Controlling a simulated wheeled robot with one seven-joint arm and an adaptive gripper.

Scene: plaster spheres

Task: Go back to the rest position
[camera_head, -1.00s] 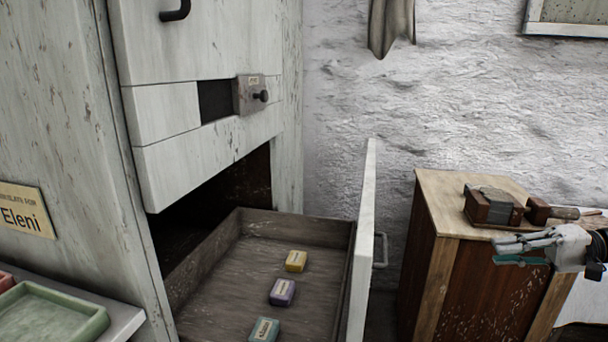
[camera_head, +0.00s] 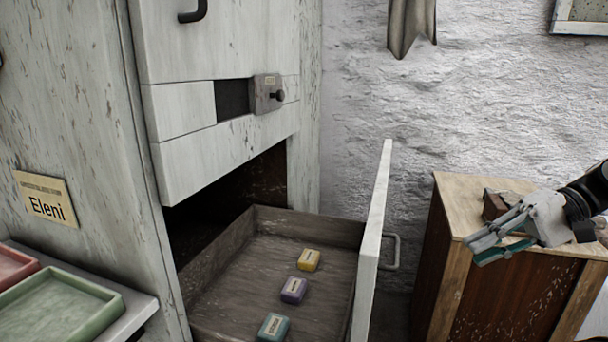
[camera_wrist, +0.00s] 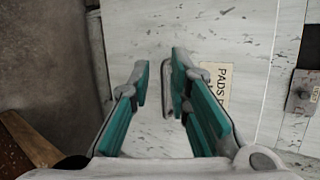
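My gripper (camera_head: 480,250) is at the right of the head view, in front of the wooden cabinet and to the right of the open drawer's front (camera_head: 372,245). Its teal-padded fingers are apart with nothing between them in the wrist view (camera_wrist: 160,75). The drawer is pulled out, and its handle (camera_head: 393,252) is clear of my gripper in the head view. In the drawer lie a yellow block (camera_head: 308,260), a purple block (camera_head: 293,290) and a teal block (camera_head: 273,327). The wrist view shows a white panel with a partly hidden label (camera_wrist: 217,85) beyond the fingers.
A wooden cabinet (camera_head: 450,270) stands at the right, with a wooden tool (camera_head: 494,204) partly hidden behind my gripper. At the left are a green tray (camera_head: 112,308), a red tray (camera_head: 12,262) and an "Eleni" plate (camera_head: 45,205). A small latch (camera_head: 268,94) sits above the drawer.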

